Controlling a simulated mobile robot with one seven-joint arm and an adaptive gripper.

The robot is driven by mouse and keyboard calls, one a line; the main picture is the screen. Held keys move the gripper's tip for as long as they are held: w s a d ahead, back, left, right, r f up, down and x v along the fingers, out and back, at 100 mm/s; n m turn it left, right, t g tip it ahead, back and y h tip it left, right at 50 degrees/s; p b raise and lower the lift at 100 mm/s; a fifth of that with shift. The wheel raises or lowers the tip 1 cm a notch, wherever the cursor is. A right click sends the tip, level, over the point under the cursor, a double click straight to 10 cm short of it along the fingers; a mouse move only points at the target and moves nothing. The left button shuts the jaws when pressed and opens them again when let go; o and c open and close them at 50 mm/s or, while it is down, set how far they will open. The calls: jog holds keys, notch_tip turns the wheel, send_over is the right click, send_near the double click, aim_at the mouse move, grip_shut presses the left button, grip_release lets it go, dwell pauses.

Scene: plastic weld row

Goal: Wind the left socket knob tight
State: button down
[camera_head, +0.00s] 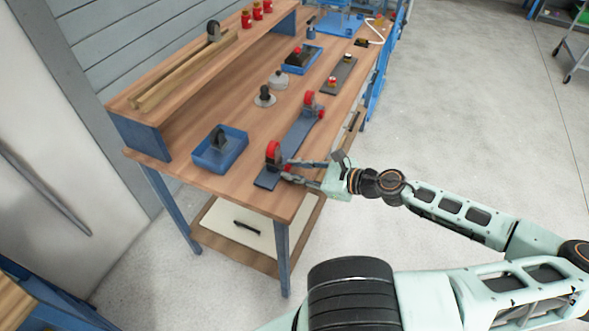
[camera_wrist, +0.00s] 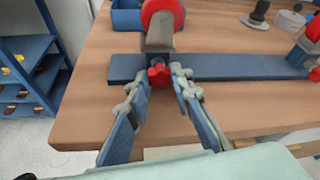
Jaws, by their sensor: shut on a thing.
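A long blue-grey bar (camera_wrist: 230,66) lies on the workbench and carries a socket with a red disc (camera_wrist: 163,14) at each end. The left socket (camera_wrist: 159,38) has a small red knob (camera_wrist: 158,76) on its front side, facing me. My gripper (camera_wrist: 160,77) has a finger on either side of this knob and is shut on it. In the head view my gripper (camera_head: 287,171) reaches in from the right at the near socket (camera_head: 273,157); the knob there is mostly hidden by the fingers. The right socket (camera_wrist: 313,42) is partly cut off at the picture's edge.
A blue tray (camera_head: 229,166) with a dark part stands left of the bar. Grey and black round parts (camera_head: 265,97) stand behind it. A raised shelf (camera_head: 170,86) runs along the wall. The bench's front edge is close under my gripper.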

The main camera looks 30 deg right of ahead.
jog(key=shift+r, duration=0.1)
jog(key=shift+w+d+m+g+y+p, duration=0.1)
jog(key=shift+m+g+y+p, duration=0.4)
jog(key=shift+m+p, duration=0.6)
jog(key=m+g+y+p, duration=0.1)
jog(key=m+y, duration=0.1)
jog(key=m, duration=0.1)
jog(key=shift+w+d+m, duration=0.1)
jog(key=shift+d+m, duration=0.05)
jog(key=shift+m, duration=0.25)
jog(key=shift+g, duration=0.3)
jog(key=c, duration=1.7)
grip_release()
